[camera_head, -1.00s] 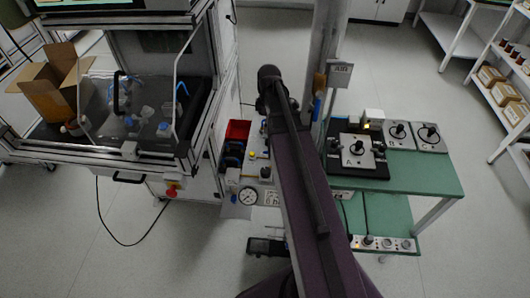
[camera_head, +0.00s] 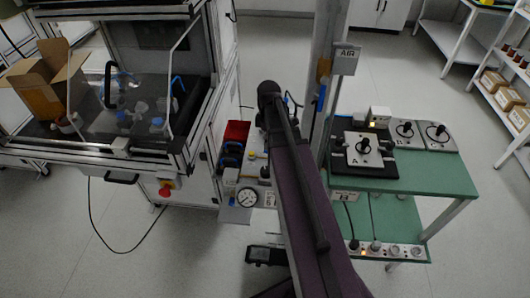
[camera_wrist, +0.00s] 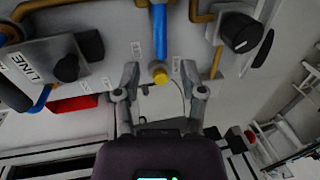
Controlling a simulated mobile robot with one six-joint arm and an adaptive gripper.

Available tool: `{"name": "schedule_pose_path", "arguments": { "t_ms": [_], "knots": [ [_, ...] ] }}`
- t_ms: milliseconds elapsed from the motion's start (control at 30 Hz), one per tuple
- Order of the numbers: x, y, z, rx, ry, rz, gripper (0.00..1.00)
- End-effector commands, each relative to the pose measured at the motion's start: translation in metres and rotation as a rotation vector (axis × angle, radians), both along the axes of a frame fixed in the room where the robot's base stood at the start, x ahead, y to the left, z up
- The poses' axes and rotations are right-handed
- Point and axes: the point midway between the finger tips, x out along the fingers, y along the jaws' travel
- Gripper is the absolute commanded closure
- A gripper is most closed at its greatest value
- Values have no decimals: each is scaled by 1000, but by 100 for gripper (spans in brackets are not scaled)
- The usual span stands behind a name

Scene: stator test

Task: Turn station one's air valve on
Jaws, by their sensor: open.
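The wrist view shows a pale panel with pipes and valve parts. A blue pipe (camera_wrist: 159,32) runs down to a yellow cap (camera_wrist: 159,75). A black knob (camera_wrist: 240,34) sits on a grey block at the right, with a flat black piece beside it. Another black knob (camera_wrist: 66,67) sits on a block marked LINE at the left. Which part is station one's air valve I cannot tell. My gripper (camera_wrist: 160,86) is open and empty, its fingers on either side of the yellow cap in the picture; contact is not visible.
A pressure gauge (camera_head: 246,197) and a red bin (camera_head: 235,134) are left of my arm. A green table (camera_head: 415,179) with valve plates stands at the right. A glazed cabinet (camera_head: 120,165) with a red stop button (camera_head: 165,191) stands at the left. Brass pipes (camera_wrist: 196,12) cross the panel.

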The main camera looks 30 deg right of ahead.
Motion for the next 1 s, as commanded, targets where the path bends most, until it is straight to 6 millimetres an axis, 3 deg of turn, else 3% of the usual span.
{"name": "schedule_pose_path", "arguments": {
  "t_ms": [300, 833, 867, 1000],
  "knots": [
    [-4, 2, -24, 0, 0, -1, 48],
    [-5, 2, -28, 0, 0, -1, 48],
    [-5, 2, -28, 0, 0, -1, 51],
    [-5, 2, -28, 0, 0, -2, 92]
  ]
}}
